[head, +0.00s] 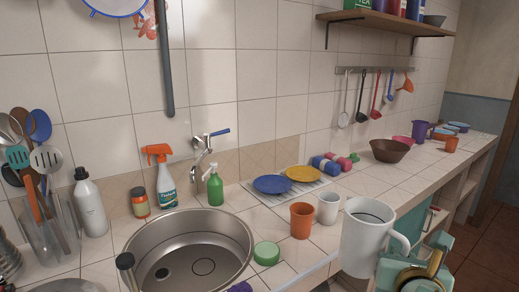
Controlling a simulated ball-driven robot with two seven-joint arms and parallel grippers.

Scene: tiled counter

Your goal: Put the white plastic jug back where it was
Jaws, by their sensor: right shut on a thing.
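The white plastic jug (368,240) is upright at the front right of the view, with its open top showing and its handle on the right. It overlaps the counter's front edge in the picture; its base is partly hidden at the lower right, and I cannot tell whether it touches the counter. My right gripper (402,258), teal, is shut on the jug at its handle side. My left gripper is not in view.
The round metal sink (190,245) is left of the jug. An orange cup (302,220), a white cup (329,208) and a green round item (266,253) stand between them. Blue (272,184) and yellow (303,173) plates lie behind. Counter tiles (375,186) before the brown bowl (390,151) are clear.

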